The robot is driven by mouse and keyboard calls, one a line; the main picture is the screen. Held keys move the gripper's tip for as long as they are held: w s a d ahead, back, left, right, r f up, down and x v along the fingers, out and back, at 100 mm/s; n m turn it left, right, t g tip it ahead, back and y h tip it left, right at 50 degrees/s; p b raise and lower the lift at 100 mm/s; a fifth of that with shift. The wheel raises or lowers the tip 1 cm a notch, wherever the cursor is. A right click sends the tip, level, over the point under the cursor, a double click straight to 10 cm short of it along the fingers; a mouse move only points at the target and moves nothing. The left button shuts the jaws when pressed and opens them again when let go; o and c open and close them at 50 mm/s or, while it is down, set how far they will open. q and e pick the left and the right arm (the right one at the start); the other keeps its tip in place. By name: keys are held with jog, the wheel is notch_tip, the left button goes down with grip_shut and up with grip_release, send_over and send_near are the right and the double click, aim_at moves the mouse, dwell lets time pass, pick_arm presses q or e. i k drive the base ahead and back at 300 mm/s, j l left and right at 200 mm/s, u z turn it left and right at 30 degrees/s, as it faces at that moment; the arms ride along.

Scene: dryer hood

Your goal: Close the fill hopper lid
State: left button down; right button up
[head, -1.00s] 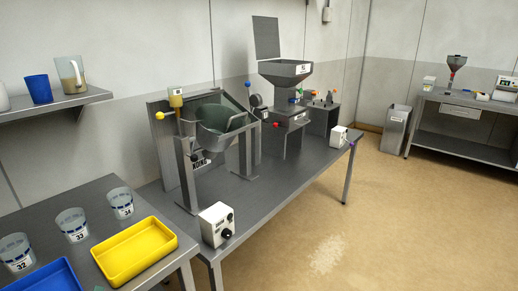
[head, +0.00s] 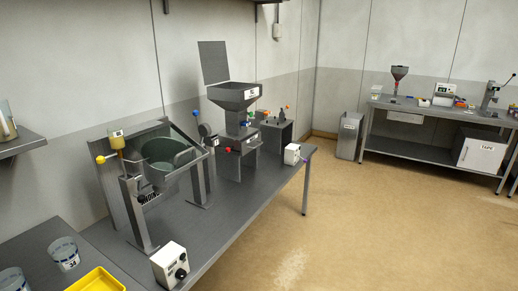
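The fill hopper (head: 234,95) is a dark grey funnel on a stand toward the far end of the long grey table. Its lid (head: 213,62) is a flat grey panel standing upright at the hopper's back left edge, so the hopper is open. Neither of my grippers shows in the head view.
A tilted green drum machine (head: 167,158) stands on the near part of the grey table (head: 228,218). A white control box (head: 169,264) sits at its front edge and another (head: 291,154) at its far right. The tan floor (head: 375,225) right of the table is clear. A grey bin (head: 348,136) stands by the back wall.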

aim_at(213, 54)
jog(key=i+l+u, duration=0.25)
jog(key=i+l, duration=1.65)
jog(key=i, duration=0.05)
